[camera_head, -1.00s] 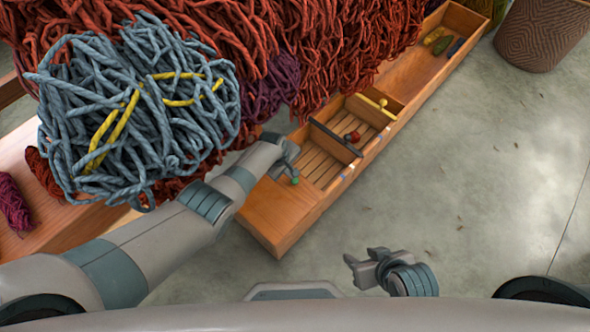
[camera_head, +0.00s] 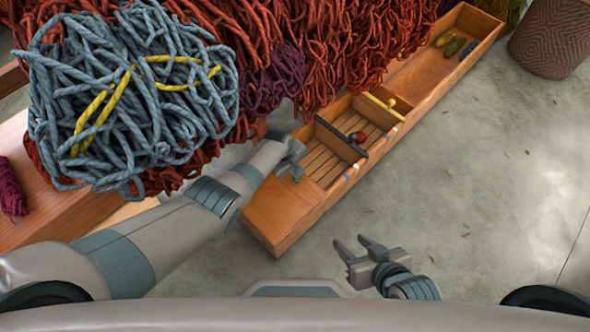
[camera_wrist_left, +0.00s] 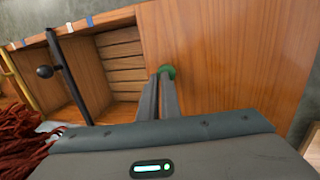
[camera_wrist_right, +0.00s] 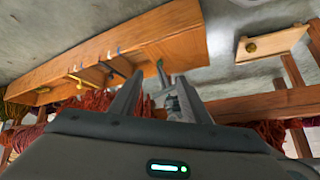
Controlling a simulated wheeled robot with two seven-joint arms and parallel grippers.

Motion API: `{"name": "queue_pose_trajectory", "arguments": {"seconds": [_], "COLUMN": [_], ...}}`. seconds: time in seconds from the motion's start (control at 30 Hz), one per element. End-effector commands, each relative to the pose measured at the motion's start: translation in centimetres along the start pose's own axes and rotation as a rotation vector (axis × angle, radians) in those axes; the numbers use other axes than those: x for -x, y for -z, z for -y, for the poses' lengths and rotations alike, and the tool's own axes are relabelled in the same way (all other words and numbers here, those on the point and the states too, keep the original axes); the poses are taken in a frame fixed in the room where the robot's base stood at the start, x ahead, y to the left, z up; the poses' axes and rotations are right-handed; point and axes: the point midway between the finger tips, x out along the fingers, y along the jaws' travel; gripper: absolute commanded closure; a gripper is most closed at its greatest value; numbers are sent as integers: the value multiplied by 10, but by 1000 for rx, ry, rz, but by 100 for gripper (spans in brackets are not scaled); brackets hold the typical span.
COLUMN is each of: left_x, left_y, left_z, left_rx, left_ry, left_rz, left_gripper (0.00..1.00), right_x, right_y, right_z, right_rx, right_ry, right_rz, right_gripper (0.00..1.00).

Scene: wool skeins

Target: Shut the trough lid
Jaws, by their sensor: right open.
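The trough (camera_head: 283,238) is a long wooden box running from lower centre to upper right in the head view. A plain wooden panel, apparently the lid (camera_head: 272,212), covers its near end and bears a green knob (camera_head: 297,179). Beyond it the slatted floor (camera_head: 321,163) lies uncovered. My left gripper (camera_head: 297,165) is at this knob. In the left wrist view its fingers (camera_wrist_left: 160,75) are close together, with the green knob (camera_wrist_left: 168,71) at their tips; I cannot tell if they pinch it. My right gripper (camera_head: 352,246) is open and empty above the floor, right of the trough.
A woven basket (camera_head: 550,38) stands upper right. The floor at right is clear.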

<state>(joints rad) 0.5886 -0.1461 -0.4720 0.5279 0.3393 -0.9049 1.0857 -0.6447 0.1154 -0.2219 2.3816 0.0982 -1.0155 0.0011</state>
Motion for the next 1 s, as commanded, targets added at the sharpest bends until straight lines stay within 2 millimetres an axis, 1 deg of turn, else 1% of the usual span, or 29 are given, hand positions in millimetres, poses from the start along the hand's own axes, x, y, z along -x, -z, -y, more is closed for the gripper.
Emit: {"name": "queue_pose_trajectory", "arguments": {"seconds": [0.03, 0.17, 0.23, 0.37, 0.47, 0.8, 0.93, 1.0], "left_x": [-5, -2, 2, 14, 27, 84, 104, 108], "left_y": [-1, -2, -2, -2, -1, -1, -1, -2], "left_z": [7, 7, 7, 6, 4, 1, 1, 1], "left_rx": [1, 1, 1, 1, 0, 0, 1, 0], "left_ry": [6, 6, 6, 5, 4, -3, -4, -4], "left_rz": [0, 1, 1, 1, -1, -3, -3, -3], "left_gripper": [100, 100, 100, 100, 100, 100, 100, 100], "right_x": [-1, 1, 4, 6, 12, 42, 40, 30], "right_y": [-1, -1, -3, -11, -17, -45, -55, -62], "right_z": [0, -1, -3, -15, -24, -58, -67, -68], "right_rx": [0, 2, 4, 7, 9, -1, -5, -5], "right_ry": [-1, -5, -11, -40, -66, -162, -181, -180], "right_rz": [1, 11, 29, 100, 160, 408, 460, 463], "right_gripper": [57, 57, 57, 57, 57, 57, 57, 57]}}
